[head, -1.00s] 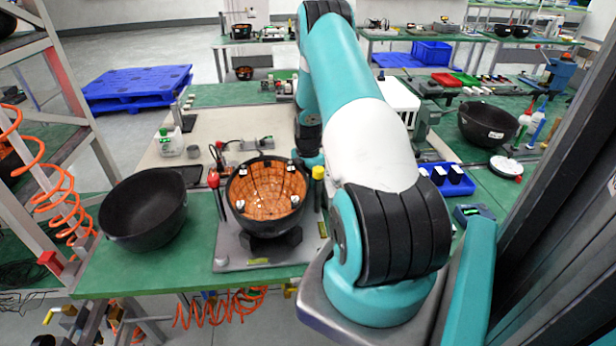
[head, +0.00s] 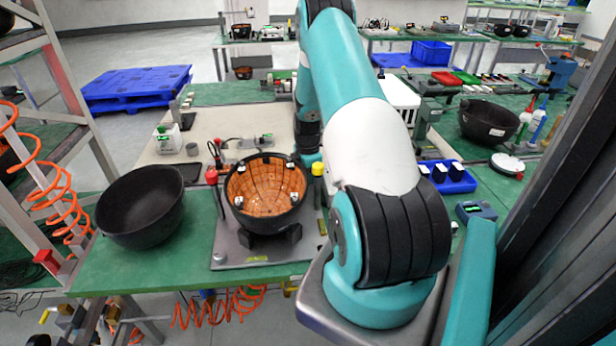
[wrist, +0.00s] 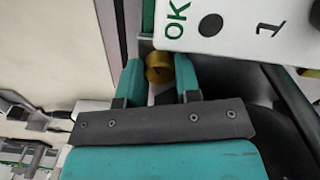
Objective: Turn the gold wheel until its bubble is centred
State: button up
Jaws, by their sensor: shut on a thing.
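The gold wheel (wrist: 158,68) shows in the wrist view between the two teal fingers of my gripper (wrist: 160,80). The gripper is shut on it. Part of the wheel is hidden behind the fingers and under the edge of a white panel marked "OK" and "1" (wrist: 240,25). I cannot make out the bubble in either view. In the head view my own arm covers much of the middle, and I cannot make out the fingers or the wheel there.
A black bowl with an orange inner lining (head: 267,192) stands on a grey plate (head: 240,262) with red-capped (head: 211,177) and yellow-capped posts (head: 318,169). An empty black bowl (head: 140,207) stands to its left. A blue tray (head: 455,180) lies right of my arm.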

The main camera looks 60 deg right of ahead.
jog(key=shift+w+r+m+b, duration=0.15)
jog(key=shift+m+b, duration=0.25)
jog(key=shift+m, duration=1.2)
jog(key=o, duration=0.6)
jog(key=shift+w, duration=0.1)
jog(key=shift+o, duration=0.2)
notch_tip(320, 180, up, 17)
jog(key=b, duration=0.2)
jog(key=shift+r, duration=0.2)
